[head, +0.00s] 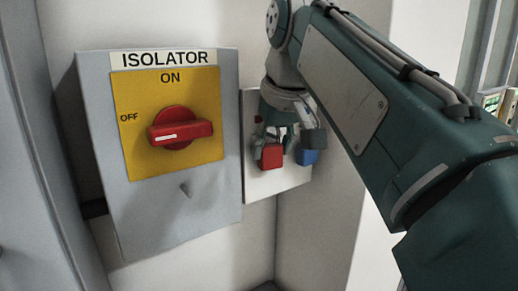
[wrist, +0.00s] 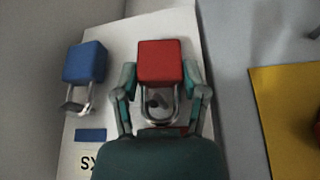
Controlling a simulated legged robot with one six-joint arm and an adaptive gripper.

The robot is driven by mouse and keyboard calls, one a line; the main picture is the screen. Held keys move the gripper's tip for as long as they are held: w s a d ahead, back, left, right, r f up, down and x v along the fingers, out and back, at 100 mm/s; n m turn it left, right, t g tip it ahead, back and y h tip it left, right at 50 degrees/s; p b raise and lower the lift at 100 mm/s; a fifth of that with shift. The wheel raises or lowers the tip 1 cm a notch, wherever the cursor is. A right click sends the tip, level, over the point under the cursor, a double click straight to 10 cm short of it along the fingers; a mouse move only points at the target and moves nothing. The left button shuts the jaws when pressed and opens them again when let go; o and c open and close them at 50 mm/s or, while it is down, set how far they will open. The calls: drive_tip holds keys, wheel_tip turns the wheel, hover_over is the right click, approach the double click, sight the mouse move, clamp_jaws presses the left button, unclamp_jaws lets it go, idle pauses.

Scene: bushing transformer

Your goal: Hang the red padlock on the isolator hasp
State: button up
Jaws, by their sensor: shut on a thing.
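The red padlock (head: 271,156) is at the white board right of the isolator box. My gripper (head: 274,138) is shut on it. In the wrist view the red padlock (wrist: 161,60) sits between the two fingers, its silver shackle toward my palm. A dark hook-like piece shows inside the shackle; I cannot tell whether the padlock still hangs on it. The grey isolator box (head: 210,215) carries a yellow plate and a red rotary handle (head: 172,131), turned level toward OFF. A small grey hasp-like tab (head: 186,188) sticks out below the plate.
A blue padlock (head: 307,156) hangs on the white board (head: 257,188) just right of the red one; it also shows in the wrist view (wrist: 85,62). My arm fills the right side of the head view. The space before the isolator box is clear.

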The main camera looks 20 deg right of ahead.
drive_tip(key=shift+s+f, duration=0.15)
drive_tip(key=shift+f, duration=0.05)
drive_tip(key=shift+f, duration=0.25)
drive_tip(key=o, duration=1.2)
drive_tip(key=v, duration=1.1)
drive_tip(key=shift+w+d, duration=0.2)
drive_tip(key=shift+d, duration=0.1)
